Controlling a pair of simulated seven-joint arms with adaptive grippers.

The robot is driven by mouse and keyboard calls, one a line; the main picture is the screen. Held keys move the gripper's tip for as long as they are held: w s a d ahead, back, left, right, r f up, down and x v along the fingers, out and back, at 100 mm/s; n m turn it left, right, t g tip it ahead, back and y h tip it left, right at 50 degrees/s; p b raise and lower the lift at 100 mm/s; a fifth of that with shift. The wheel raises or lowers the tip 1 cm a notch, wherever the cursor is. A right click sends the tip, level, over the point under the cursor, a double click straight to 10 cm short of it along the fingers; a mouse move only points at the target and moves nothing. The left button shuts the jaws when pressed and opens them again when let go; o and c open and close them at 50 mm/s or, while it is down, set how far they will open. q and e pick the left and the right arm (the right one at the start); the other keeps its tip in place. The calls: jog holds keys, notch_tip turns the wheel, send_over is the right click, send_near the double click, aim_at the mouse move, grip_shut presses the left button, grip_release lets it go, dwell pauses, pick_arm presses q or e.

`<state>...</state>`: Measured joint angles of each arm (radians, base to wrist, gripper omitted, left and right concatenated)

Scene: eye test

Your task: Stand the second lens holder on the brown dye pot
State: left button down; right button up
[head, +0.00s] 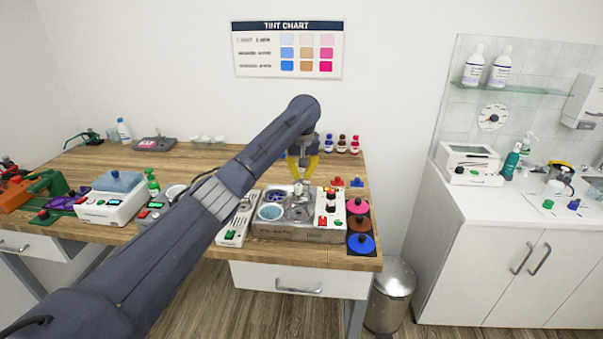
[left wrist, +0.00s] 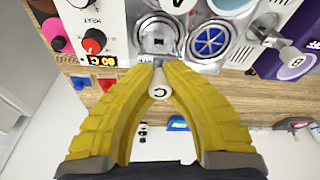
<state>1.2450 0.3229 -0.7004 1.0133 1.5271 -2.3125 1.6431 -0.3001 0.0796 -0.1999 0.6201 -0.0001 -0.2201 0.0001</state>
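My left gripper (head: 301,177) points down over the tint machine at the table's middle. Its yellow fingers, also in the left wrist view (left wrist: 159,66), close in on the pale stem of a lens holder (left wrist: 158,91) with a round white end marked C. The holder's lower part is hard to make out; a grey metal well (left wrist: 158,38) lies behind it. The brown dye pot (head: 360,223) is right of the machine, between the pink pot (head: 358,205) and the blue pot (head: 361,244). Nothing is seen standing on it. My right gripper is not in view.
The white heater panel (head: 330,207) with knobs stands between the wells and the pots. Red (head: 337,182) and blue (head: 356,182) pieces lie behind the pots. Small bottles (head: 341,144) stand at the back. Another labelled holder (left wrist: 285,49) is at the right in the wrist view.

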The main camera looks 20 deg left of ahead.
pick_arm(q)
jog(key=shift+f, duration=0.25)
dwell(0.7)
jog(key=c, duration=1)
grip_release()
jog(key=shift+r, duration=0.1)
jog(key=shift+w+a+v, duration=0.1)
jog(key=shift+w+v, duration=0.1)
jog(key=shift+v, duration=0.75)
jog(key=shift+w+a+v, duration=0.1)
jog(key=shift+w+v, duration=0.1)
jog(key=shift+v, duration=0.75)
jog(key=shift+w+a+v, duration=0.1)
jog(key=shift+w+v, duration=0.1)
jog(key=shift+v, duration=0.7)
jog(key=shift+r, duration=0.2)
